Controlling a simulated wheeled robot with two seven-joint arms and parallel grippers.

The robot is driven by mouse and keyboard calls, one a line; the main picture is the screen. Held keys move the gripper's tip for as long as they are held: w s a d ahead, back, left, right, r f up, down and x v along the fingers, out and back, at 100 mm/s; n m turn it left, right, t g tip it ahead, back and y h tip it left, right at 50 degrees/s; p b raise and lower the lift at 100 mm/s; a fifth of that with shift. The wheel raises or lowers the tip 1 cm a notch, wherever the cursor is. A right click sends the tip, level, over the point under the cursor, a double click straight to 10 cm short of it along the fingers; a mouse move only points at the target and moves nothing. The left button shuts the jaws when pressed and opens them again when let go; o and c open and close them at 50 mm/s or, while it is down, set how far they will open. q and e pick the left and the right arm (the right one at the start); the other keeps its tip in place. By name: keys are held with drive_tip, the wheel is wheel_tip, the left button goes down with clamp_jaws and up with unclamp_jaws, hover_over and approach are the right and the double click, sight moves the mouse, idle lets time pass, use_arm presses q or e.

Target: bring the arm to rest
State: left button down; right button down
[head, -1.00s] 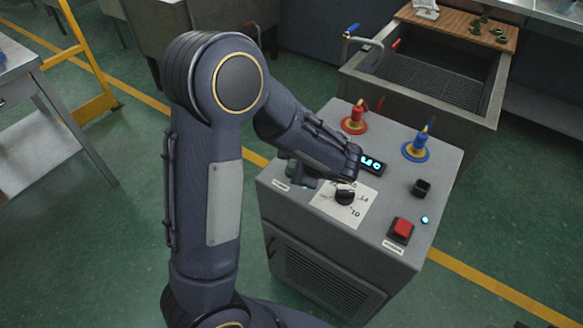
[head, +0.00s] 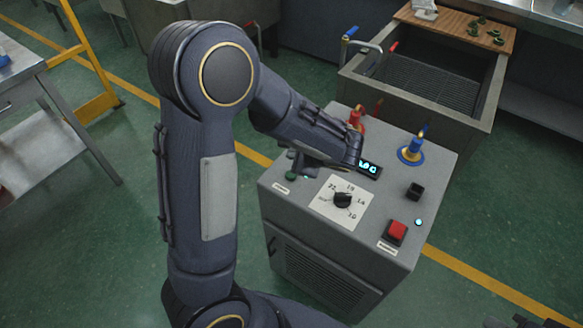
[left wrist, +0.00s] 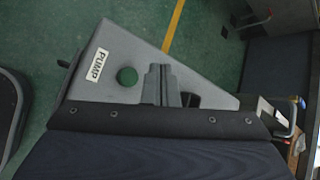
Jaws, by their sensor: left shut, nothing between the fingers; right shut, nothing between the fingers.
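My left arm reaches over the grey machine (head: 300,215) in the head view. Its left gripper (head: 299,166) is shut and empty, mostly covered by my wrist, above the machine's left back part near a green button (head: 291,176). In the left wrist view the closed fingers (left wrist: 162,84) show over the machine top, beside the green button (left wrist: 127,76) and a PUMP label (left wrist: 97,65). Only dark parts of my right gripper (head: 530,322) show at the bottom right edge of the head view; it is shut and empty.
The machine top carries a black dial (head: 343,199) on a white card, a lit display (head: 370,168), a red button (head: 397,231), a blue valve (head: 415,146) and a red valve (head: 355,117). A sink-like basin (head: 440,85) stands behind. Green floor is free at right.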

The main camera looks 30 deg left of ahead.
use_arm(q)
drive_tip(key=shift+s+r, duration=0.1)
idle(0.4)
drive_tip(key=s+d+r+n+h+p, duration=0.1)
drive_tip(key=s+d+r+n+h, duration=0.1)
drive_tip(key=s+r+n+h, duration=0.2)
drive_tip(key=s+d+r+n+t+h+p, duration=0.1)
drive_tip(key=s+r+n+h, duration=0.3)
drive_tip(key=s, duration=0.6)
drive_tip(key=s+d+r+n+t+h+p, duration=0.1)
drive_tip(key=s+d+r+n+h+p, duration=0.1)
drive_tip(key=s+n, duration=0.5)
wheel_tip(320, 180, up, 3)
drive_tip(key=shift+s+d+h, duration=0.3)
drive_tip(key=shift+d+h, duration=0.3)
drive_tip(key=shift+h, duration=0.5)
